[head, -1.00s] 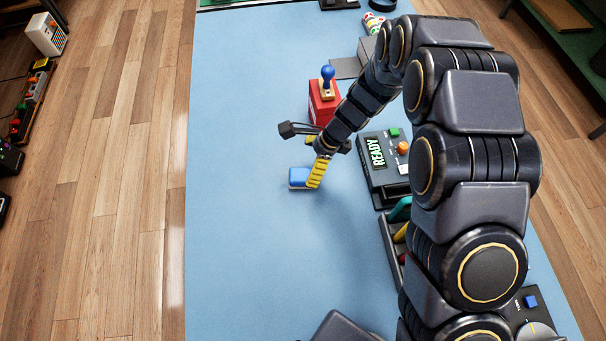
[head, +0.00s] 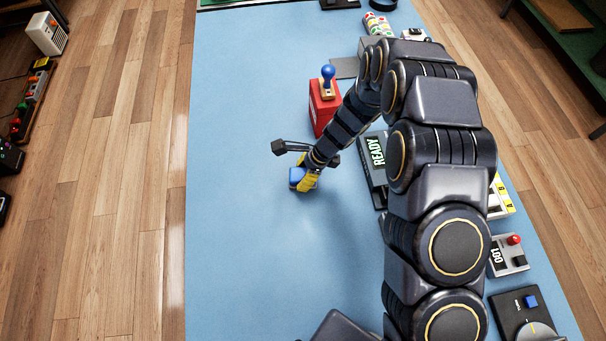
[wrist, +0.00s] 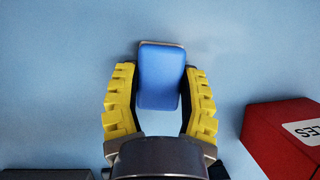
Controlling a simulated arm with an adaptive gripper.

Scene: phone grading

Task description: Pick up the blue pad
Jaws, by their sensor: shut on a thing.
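The blue pad (head: 296,176) is a small block with a thin pale edge at its far end. It stands out against the light blue table in the wrist view (wrist: 160,78). My gripper (head: 305,181) has yellow ribbed fingers. In the wrist view my gripper (wrist: 160,92) has one finger on each side of the pad, with both tips against its sides. Whether the pad touches the table or is just above it, I cannot tell.
A red box (head: 323,105) with a blue-knobbed stamp on top stands behind my gripper; it also shows at right in the wrist view (wrist: 285,140). A device reading READY (head: 377,160) is to the right, partly hidden by my arm. The table (head: 240,250) is clear to the left and front.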

